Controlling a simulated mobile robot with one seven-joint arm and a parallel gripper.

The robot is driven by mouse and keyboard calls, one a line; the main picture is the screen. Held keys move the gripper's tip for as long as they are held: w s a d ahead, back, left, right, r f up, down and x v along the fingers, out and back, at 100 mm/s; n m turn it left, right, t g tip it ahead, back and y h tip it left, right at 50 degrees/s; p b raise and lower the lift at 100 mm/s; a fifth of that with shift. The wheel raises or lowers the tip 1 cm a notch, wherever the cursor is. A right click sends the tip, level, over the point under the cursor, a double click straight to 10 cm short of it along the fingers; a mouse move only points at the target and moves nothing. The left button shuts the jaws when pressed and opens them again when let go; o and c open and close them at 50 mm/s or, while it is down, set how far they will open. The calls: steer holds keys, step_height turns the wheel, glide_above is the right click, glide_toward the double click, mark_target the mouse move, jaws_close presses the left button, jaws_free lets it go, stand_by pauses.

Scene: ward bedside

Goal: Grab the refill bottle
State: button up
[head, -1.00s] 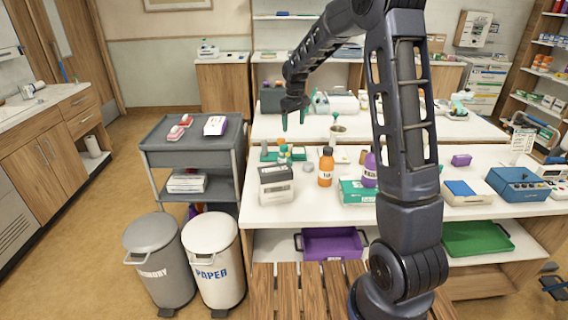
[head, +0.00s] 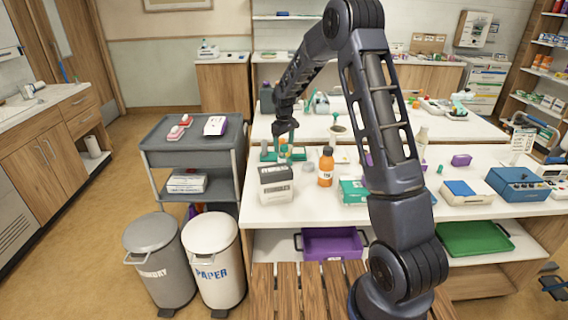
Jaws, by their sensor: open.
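My gripper (head: 284,147) is open, pointing down with teal fingers over the back left of the near white table. Small orange and green items (head: 284,151) show at its fingertips, on or beside a green tray (head: 268,156). I cannot tell whether the fingers touch them. An orange bottle (head: 326,168) with a dark cap and white label stands upright to the right of the gripper. A white box with a dark top (head: 275,184) stands in front of the gripper. The labels are too small to tell which item is the refill bottle.
My arm hides part of the table's middle, with a purple item (head: 368,159) partly behind it. A teal box (head: 354,191) lies right of the orange bottle. A blue device (head: 517,184) sits at the right. A grey cart (head: 190,148) stands left of the table.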

mark_target(284, 152)
step_height(284, 152, down, 5)
steer(key=shift+s+a, duration=0.1)
steer(key=shift+c, duration=0.5)
steer(key=shift+r, duration=0.1)
steer(key=c, duration=1.2)
